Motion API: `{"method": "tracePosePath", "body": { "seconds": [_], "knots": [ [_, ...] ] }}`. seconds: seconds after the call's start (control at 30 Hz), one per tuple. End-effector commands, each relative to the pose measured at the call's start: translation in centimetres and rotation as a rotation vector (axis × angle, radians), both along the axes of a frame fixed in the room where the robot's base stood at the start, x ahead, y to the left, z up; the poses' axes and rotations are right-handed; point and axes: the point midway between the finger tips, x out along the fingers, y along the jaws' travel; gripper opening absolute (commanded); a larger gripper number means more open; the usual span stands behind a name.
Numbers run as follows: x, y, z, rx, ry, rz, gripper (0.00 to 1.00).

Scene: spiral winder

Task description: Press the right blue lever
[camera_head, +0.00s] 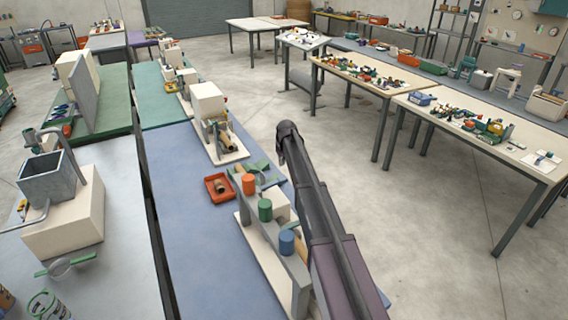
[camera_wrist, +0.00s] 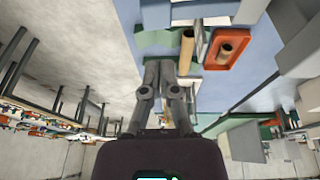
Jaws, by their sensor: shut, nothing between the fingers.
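A winder with a grey upright plate (camera_head: 285,262) stands on a pale base at the right edge of the blue table. A blue cylindrical knob (camera_head: 287,242) sits at its near end, with a green one (camera_head: 265,210) and an orange one (camera_head: 249,184) farther along. This blue knob is the only clear candidate for the blue lever. My gripper (camera_head: 287,130) is shut and empty, raised beyond and to the right of the knobs, apart from them in the picture. The closed fingers also show in the wrist view (camera_wrist: 166,64); the blue knob is not identifiable there.
A red-orange tray (camera_head: 208,189) holding a brown roll lies left of the winder; it also shows in the wrist view (camera_wrist: 210,63). A white block machine (camera_head: 207,103) stands farther back. The blue table (camera_head: 190,240) has bare space left of the winder.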

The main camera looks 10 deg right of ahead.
Motion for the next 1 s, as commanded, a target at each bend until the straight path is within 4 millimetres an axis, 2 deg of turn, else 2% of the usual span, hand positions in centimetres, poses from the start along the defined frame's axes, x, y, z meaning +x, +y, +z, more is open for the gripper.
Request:
{"method": "tracePosePath", "body": {
  "seconds": [0.03, 0.7, 1.0],
  "knots": [
    [0.2, 0.0, -0.8, 0.0, 0.0, 0.0, 0.0],
    [1.2, -0.2, -6.0, 0.0, 0.0, -0.001, 0.0],
    [1.2, -0.5, -7.4, 0.0, 0.0, -0.001, 0.0]
  ]
}}
